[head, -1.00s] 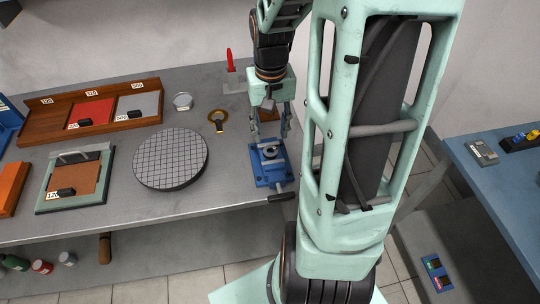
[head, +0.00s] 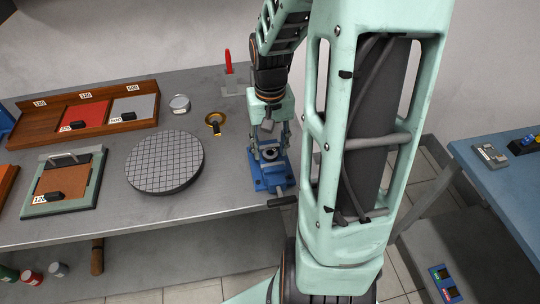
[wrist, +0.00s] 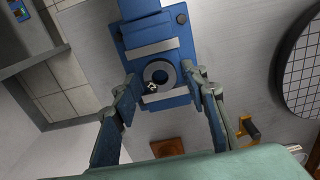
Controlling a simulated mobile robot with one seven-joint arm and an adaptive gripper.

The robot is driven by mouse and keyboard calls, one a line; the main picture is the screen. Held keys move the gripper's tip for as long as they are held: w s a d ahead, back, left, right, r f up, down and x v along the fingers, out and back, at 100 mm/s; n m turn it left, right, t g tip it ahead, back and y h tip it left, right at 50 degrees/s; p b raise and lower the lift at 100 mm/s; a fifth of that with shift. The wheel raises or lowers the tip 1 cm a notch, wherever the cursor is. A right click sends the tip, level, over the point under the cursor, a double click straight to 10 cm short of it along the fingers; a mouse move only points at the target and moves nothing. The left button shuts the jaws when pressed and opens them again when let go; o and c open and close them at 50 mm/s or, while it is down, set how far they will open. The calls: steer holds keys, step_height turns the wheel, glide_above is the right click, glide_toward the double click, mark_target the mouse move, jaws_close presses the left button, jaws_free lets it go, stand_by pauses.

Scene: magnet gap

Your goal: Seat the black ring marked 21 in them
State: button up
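A blue vise (head: 262,184) stands near the right end of the grey bench. It also shows in the wrist view (wrist: 145,35), with two pale metal jaw strips. A dark ring (wrist: 172,76) lies flat in the vise between these strips, with a small white mark on its near edge. I cannot read a number on it or tell whether the strips touch it. In the head view the ring (head: 269,154) is small and partly between my fingers. My gripper (wrist: 162,87) is open above the vise, one finger on each side of the ring, apparently not touching it.
A round gridded plate (head: 164,160) lies left of the vise. Behind it are a brass-coloured ring tool (head: 215,121) and a small round dish (head: 180,102). A wooden tray (head: 40,128) and a green-framed board (head: 85,200) stand further left. The vise handle (head: 283,201) reaches the bench's front edge.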

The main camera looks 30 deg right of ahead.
steer(key=c, duration=0.9)
steer(key=shift+o, duration=0.2)
steer(key=shift+r+p, duration=2.05)
steer(key=shift+r, duration=0.5)
steer(key=shift+f, duration=0.1)
